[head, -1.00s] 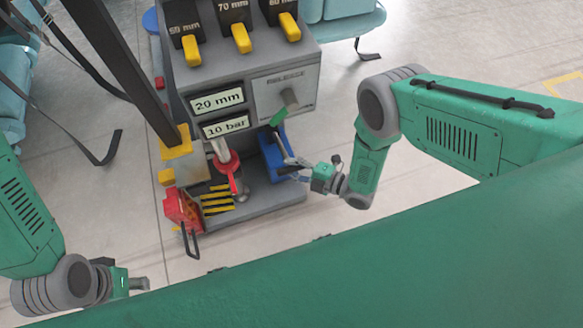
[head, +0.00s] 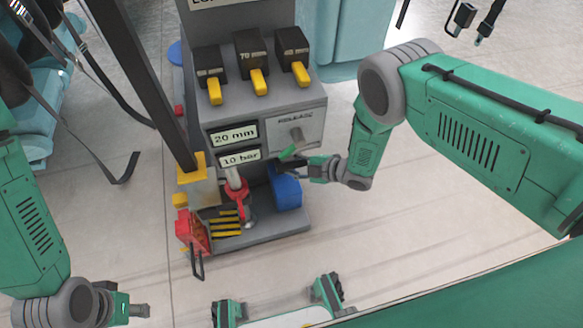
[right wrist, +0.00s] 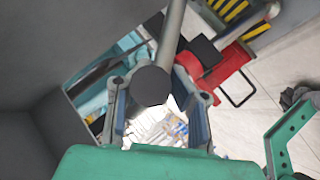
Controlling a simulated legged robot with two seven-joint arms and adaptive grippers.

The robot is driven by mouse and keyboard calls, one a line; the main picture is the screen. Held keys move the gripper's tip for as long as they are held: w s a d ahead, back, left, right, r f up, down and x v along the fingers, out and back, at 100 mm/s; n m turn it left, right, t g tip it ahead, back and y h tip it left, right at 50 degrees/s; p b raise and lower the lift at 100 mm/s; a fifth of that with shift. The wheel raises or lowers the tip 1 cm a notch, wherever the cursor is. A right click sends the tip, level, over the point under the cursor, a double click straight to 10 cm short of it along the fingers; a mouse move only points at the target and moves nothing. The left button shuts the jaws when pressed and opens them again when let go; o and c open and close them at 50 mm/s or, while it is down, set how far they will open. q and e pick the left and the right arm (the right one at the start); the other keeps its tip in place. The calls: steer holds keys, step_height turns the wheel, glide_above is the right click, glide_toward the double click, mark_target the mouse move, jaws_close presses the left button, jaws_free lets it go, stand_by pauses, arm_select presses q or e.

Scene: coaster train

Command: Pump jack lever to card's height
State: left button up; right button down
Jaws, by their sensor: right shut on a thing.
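The grey jack machine (head: 268,125) shows 20 mm on its upper display (head: 233,137) and 10 bar on its lower display (head: 240,157). In the right wrist view the right gripper (right wrist: 160,105) is shut on the jack lever (right wrist: 170,40), a grey rod with a dark round end between the fingers. My left gripper (head: 138,310) is low on the left, away from the machine; its jaw opening is unclear. I cannot make out a separate height card.
Black blocks with yellow levers (head: 259,81) and mm labels top the machine. A red jack part (head: 192,232) and yellow-black stripes (head: 226,222) are at its base. A dark post (head: 150,85) rises at the left. Teal seats (head: 355,45) stand behind. Floor right of the base is clear.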

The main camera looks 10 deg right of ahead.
steer(key=shift+w+d+r, duration=0.2)
steer(key=shift+w+r, duration=0.25)
steer(key=shift+w, duration=0.15)
steer(key=c, duration=1.3)
jaws_free()
steer(key=shift+s+f, duration=0.1)
steer(key=shift+s, duration=0.15)
steer(key=v, duration=1.1)
steer(key=shift+s+d, duration=0.25)
steer(key=shift+d, duration=0.15)
steer(key=shift+c, duration=0.2)
